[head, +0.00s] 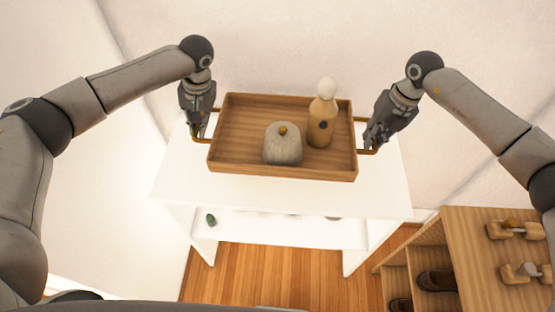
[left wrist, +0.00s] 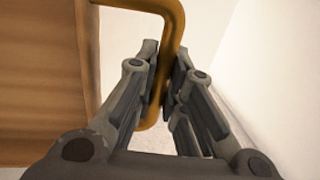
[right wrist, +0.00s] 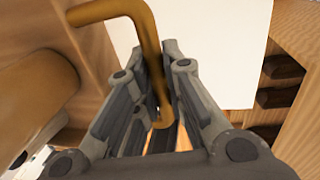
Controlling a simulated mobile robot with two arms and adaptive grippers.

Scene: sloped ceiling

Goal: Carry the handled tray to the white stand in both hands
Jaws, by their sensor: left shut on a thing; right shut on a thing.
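The wooden handled tray (head: 235,130) is over the top of the white stand (head: 180,180) in the head view; I cannot tell whether it touches the top. It looks about level. On it are a rounded grey-beige object with a small knob (head: 283,148) and a wooden bottle with a pale round top (head: 321,120). My left gripper (head: 199,128) is shut on the tray's left brass handle (left wrist: 172,25). My right gripper (head: 371,138) is shut on the right brass handle (right wrist: 145,30). The fingers hide part of each handle.
A wooden shelf unit (head: 455,250) with shoes inside and small wooden items on top stands at the lower right. The white stand has a lower shelf holding a small green object (head: 211,220). A pale wall rises behind. Wooden floor (head: 265,275) shows in front.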

